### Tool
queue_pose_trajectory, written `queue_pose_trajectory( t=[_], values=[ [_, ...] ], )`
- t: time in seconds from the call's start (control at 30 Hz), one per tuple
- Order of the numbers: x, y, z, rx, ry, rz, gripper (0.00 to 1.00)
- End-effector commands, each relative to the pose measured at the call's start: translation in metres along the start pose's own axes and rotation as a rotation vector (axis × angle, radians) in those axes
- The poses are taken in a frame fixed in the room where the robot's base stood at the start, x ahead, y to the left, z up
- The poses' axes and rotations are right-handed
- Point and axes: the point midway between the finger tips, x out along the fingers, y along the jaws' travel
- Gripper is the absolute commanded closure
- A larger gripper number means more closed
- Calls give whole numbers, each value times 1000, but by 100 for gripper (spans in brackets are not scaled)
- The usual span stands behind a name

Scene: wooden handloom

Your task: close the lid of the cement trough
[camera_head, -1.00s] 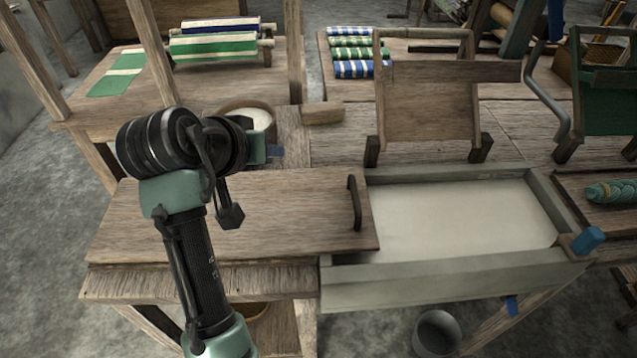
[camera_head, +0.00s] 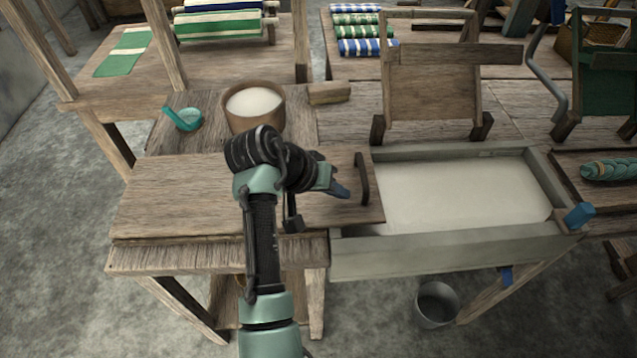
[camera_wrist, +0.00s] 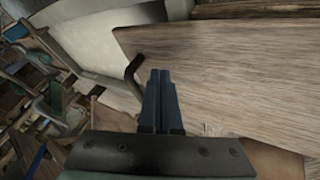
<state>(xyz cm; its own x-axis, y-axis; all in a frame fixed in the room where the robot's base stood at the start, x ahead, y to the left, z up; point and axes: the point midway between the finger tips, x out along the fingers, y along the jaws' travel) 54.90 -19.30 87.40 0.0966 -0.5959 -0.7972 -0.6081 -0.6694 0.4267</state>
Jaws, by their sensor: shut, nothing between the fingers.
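The cement trough (camera_head: 450,247) is a grey rectangular box with pale, smooth contents. Its wooden lid (camera_head: 180,205) lies flat to the left, its right end over the trough's left end; most of the trough is uncovered. A dark upright handle (camera_head: 362,180) stands near the lid's right end. My gripper (camera_head: 343,192) is shut and empty, above the lid just left of the handle. In the wrist view, the shut blue fingers (camera_wrist: 160,90) point along the lid (camera_wrist: 230,75), with the handle (camera_wrist: 132,75) close beside them; I cannot tell if they touch.
A wooden bucket (camera_head: 254,108) with white contents and a teal ladle (camera_head: 184,119) stand behind the lid. A wooden block (camera_head: 329,93) and an upright wooden frame (camera_head: 432,85) stand at the back. A blue block (camera_head: 580,215) sits at the trough's right corner. A metal bucket (camera_head: 437,304) is on the floor.

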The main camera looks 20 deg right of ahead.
Motion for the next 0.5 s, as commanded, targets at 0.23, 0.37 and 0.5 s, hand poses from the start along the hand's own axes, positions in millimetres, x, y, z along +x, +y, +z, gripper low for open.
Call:
queue_pose_trajectory(
  t=[0.23, 0.37, 0.5],
  values=[
    [8, 18, 0, -1, 1, -2, 100],
    [9, 19, 0, -2, 1, -2, 100],
    [9, 19, 0, -2, 1, -2, 100]
  ],
)
